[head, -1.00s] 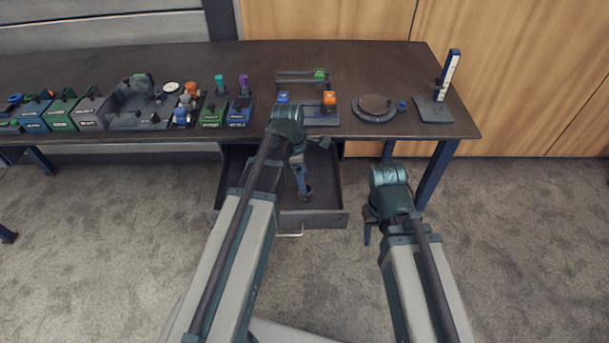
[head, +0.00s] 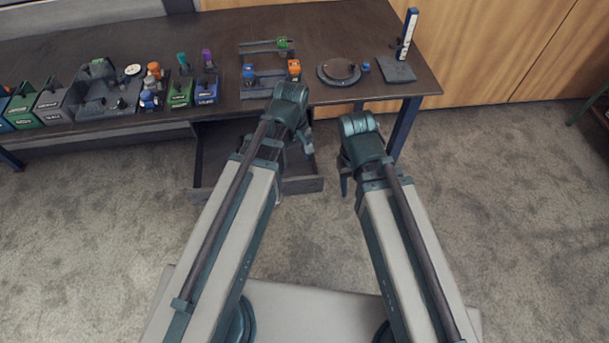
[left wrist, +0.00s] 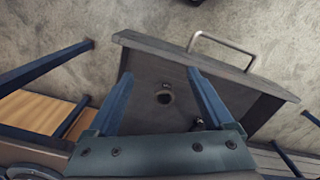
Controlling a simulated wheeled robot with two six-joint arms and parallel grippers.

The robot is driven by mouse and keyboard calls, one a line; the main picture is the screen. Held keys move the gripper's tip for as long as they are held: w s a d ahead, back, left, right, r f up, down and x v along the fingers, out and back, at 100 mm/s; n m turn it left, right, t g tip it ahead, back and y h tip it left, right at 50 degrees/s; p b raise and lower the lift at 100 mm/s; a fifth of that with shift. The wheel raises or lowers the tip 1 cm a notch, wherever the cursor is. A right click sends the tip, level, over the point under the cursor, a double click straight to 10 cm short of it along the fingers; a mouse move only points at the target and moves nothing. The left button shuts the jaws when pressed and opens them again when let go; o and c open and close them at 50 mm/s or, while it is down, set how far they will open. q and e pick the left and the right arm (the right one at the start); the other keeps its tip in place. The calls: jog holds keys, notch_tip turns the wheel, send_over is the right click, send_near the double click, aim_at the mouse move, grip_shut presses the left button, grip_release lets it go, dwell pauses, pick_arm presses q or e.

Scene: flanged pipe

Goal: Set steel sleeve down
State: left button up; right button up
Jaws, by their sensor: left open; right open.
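My left gripper (left wrist: 160,73) is open, its two blue fingers apart over the open drawer (left wrist: 235,92). A small round, hollow metal piece, seemingly the steel sleeve (left wrist: 164,97), rests on the drawer floor between the fingers in the left wrist view, clear of both. A second small dark item (left wrist: 197,123) lies near the right finger, partly hidden. In the head view my left gripper (head: 306,145) is above the drawer (head: 300,186), and my arm hides much of its inside; the sleeve does not show there. My right gripper (head: 344,182) is open and empty, right of the drawer.
The dark workbench (head: 330,40) carries labelled bins (head: 52,100), a grey tray (head: 105,97), a fixture with orange and blue blocks (head: 265,76), a round turntable (head: 338,72) and an upright gauge stand (head: 398,68). The carpet right of my arms is clear.

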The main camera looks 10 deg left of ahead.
pick_arm(q)
jog(key=s+d+m+y, duration=0.1)
jog(key=s+d+m, duration=0.3)
jog(key=m, duration=0.7)
jog(key=s, duration=0.2)
jog(key=shift+s+d+m, duration=0.2)
jog(key=shift+s+m, duration=0.1)
jog(key=shift+s, duration=0.05)
notch_tip(320, 180, up, 4)
jog(key=p, duration=0.3)
jog(key=shift+p, duration=0.4)
